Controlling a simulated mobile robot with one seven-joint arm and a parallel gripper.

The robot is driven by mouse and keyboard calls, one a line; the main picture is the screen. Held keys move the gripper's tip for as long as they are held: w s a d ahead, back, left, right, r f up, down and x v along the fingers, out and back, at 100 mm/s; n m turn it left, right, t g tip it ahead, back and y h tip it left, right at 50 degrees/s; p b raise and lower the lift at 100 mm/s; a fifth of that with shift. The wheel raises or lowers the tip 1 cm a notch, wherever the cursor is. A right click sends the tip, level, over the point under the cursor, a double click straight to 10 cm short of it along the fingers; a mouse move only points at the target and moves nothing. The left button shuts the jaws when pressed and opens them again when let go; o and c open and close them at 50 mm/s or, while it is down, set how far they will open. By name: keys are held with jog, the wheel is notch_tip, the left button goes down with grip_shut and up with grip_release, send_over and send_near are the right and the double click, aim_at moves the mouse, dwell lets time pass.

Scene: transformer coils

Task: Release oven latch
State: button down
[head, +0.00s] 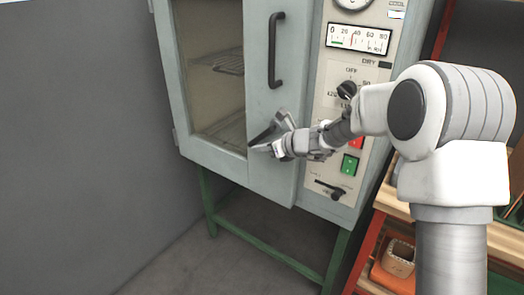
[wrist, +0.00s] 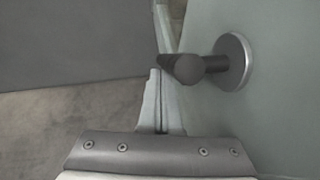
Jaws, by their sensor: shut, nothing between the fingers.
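The oven (head: 222,165) is a pale grey-green cabinet with a glass door, which looks closed. The dark latch lever (head: 265,134) is on the lower right of the door, partly hidden by my gripper. In the wrist view the latch (wrist: 186,69) is a dark rod on a round metal base (wrist: 233,62) fixed to the pale door face. My gripper (head: 257,148) is shut and empty beside the latch at the door. In the wrist view its fingertips (wrist: 155,74) end just left of and below the rod. I cannot tell whether they touch it.
A black vertical handle (head: 273,50) stands on the door above the latch. The control panel (head: 325,102) with dials and buttons is right of the door. A green stand (head: 210,205) carries the oven. Wooden shelves with an orange bin (head: 392,280) stand at right.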

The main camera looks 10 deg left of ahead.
jog(key=shift+w+a+r, duration=0.1)
jog(key=shift+w+a, duration=0.1)
jog(key=shift+a, duration=0.1)
jog(key=shift+d, duration=0.1)
dwell(1.4)
